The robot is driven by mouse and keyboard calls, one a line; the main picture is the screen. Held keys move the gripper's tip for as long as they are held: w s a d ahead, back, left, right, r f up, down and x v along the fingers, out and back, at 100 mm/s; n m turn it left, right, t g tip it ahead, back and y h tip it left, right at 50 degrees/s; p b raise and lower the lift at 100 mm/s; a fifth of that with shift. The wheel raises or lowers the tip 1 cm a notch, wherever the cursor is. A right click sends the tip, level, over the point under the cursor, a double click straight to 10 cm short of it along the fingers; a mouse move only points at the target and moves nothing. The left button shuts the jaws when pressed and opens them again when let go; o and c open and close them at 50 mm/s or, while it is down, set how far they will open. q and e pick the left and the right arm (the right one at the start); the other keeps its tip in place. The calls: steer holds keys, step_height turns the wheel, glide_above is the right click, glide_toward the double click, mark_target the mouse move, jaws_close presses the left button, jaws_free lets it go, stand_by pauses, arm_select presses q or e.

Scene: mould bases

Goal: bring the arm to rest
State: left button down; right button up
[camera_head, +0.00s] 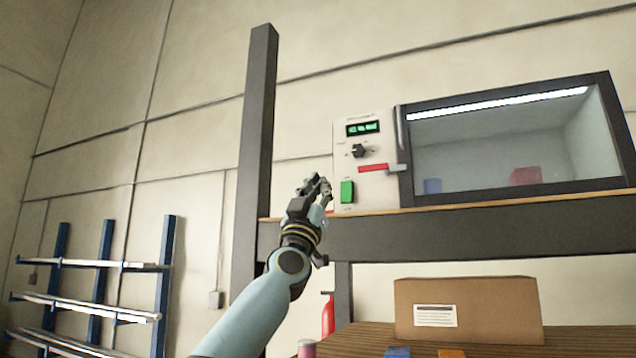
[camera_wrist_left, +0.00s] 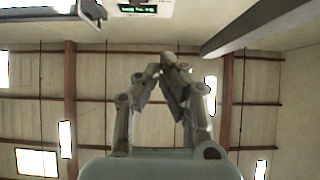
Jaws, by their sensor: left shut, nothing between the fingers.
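My left gripper (camera_head: 321,184) is raised in front of the control panel, in the middle of the head view. In the left wrist view my left gripper (camera_wrist_left: 168,62) has its fingertips together with nothing between them. The control panel (camera_head: 345,130) has a lit green display, a black knob (camera_head: 360,151), a red lever (camera_head: 373,168) and a green button (camera_head: 347,191). The gripper appears just left of the green button; whether it touches the panel cannot be told. My right gripper is not in view.
A glass-fronted cabinet (camera_head: 404,150) with blue and red items inside stands on a shelf beam (camera_head: 480,233). A cardboard box (camera_head: 468,309) sits on the wooden table below. A dark post (camera_head: 257,150) rises left of my gripper. A blue rack (camera_head: 107,260) stands at left.

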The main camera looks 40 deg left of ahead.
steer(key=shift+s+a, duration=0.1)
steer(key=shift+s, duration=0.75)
